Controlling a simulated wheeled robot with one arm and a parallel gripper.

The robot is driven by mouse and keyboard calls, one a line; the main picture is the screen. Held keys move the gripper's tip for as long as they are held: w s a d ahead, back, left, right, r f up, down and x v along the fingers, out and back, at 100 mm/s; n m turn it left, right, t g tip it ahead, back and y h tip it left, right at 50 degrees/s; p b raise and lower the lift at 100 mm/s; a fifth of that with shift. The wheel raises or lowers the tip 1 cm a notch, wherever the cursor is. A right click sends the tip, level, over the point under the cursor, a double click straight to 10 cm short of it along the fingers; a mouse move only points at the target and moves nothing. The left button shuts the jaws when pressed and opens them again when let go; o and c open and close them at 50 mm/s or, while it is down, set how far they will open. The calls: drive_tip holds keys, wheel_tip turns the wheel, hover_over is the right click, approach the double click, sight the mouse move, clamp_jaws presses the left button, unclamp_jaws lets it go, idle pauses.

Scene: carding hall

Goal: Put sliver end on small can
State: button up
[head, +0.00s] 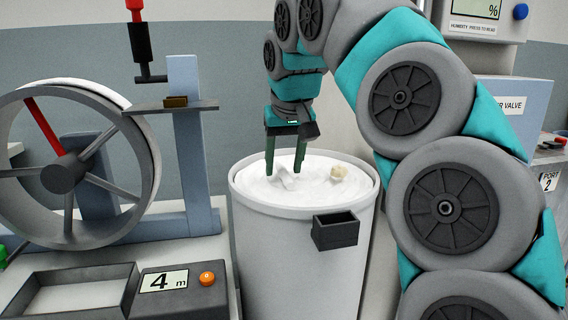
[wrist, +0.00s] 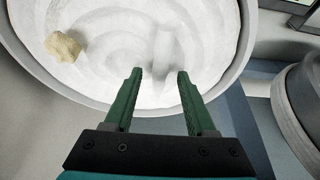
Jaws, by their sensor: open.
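A large light-grey can (head: 300,245) stands in the middle of the head view, full of white coiled sliver (head: 318,190). A raised white piece, which looks like the sliver end (head: 291,180), stands up from the coils below my gripper (head: 285,172). In the wrist view the raised piece (wrist: 163,52) is just beyond the fingertips, between their lines. My gripper (wrist: 160,73) is open, points down into the can and has nothing between its fingers. I cannot tell if the fingertips touch the sliver. I cannot single out a small can with certainty.
A cream-coloured lump (head: 339,173) lies on the coils right of my gripper. A small dark box (head: 335,231) is fixed on the can's front. A spoked wheel (head: 70,165) with a blue post stands left, behind a counter marked 4 m (head: 165,282) and a shallow tray (head: 70,302).

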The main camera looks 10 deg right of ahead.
sight(287, 176)
drive_tip(key=p+v, duration=0.1)
drive_tip(key=v, duration=0.5)
drive_tip(key=shift+s+r, duration=0.1)
drive_tip(key=shift+r, duration=0.3)
drive_tip(key=shift+s+r, duration=0.2)
drive_tip(key=shift+r, duration=0.05)
drive_tip(key=shift+f, duration=0.1)
idle(0.9)
